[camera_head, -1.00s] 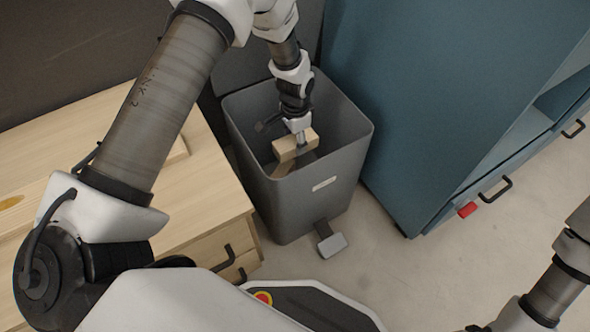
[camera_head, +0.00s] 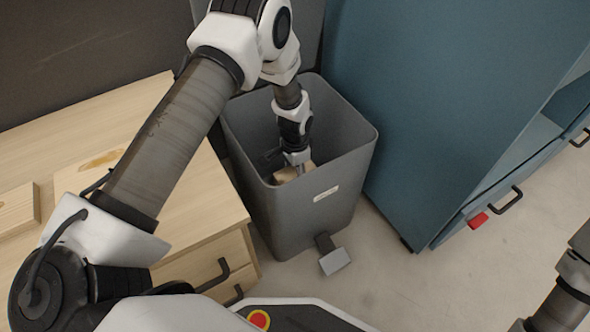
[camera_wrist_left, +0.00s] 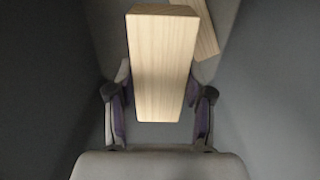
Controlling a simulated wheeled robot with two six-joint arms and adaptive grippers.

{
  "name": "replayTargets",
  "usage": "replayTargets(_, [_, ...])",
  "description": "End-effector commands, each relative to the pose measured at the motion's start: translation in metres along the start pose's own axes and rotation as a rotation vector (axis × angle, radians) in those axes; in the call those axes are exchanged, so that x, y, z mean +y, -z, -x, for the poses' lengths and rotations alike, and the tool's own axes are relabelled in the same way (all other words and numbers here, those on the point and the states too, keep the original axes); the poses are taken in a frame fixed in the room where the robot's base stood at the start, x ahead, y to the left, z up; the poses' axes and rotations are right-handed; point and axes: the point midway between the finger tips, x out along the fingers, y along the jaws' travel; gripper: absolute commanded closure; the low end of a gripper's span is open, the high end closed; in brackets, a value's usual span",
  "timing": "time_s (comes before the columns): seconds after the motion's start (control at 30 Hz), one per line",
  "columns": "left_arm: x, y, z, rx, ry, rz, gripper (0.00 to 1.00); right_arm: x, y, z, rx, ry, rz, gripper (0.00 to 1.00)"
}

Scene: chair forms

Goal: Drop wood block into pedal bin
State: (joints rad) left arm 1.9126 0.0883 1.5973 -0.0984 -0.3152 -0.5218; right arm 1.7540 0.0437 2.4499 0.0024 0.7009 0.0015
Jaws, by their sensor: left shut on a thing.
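The wood block (camera_wrist_left: 162,75) is pale and oblong, held between the two fingers of my left gripper (camera_wrist_left: 160,112) in the left wrist view. In the head view my left gripper (camera_head: 299,168) reaches down inside the open grey pedal bin (camera_head: 308,217), and only part of the wood block (camera_head: 286,175) shows, the bin's front wall hiding the rest. Another pale wooden piece (camera_wrist_left: 207,36) lies beyond the held block, lower in the bin. My right gripper is not in view.
A wooden drawer unit (camera_head: 205,195) stands left of the bin, with a flat wooden piece (camera_head: 18,212) on top. A blue cabinet (camera_head: 425,110) stands close on the right. The bin's pedal (camera_head: 335,261) sticks out in front over clear floor.

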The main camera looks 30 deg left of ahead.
Motion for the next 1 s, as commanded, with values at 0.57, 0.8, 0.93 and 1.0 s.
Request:
replayTargets(0.57, [0.0,0.0,-0.003,0.001,0.0,0.0,0.24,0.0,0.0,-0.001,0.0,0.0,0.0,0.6])
replayTargets(0.8, [-0.001,0.001,0.031,0.003,0.001,0.0,0.24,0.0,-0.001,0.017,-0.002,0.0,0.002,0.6])
replayTargets(0.93, [-0.001,0.001,0.068,0.003,0.001,0.0,0.24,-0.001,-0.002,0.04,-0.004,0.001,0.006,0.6])
replayTargets(1.0, [-0.001,0.001,0.088,0.003,0.001,0.0,0.24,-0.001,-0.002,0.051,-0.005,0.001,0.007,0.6])
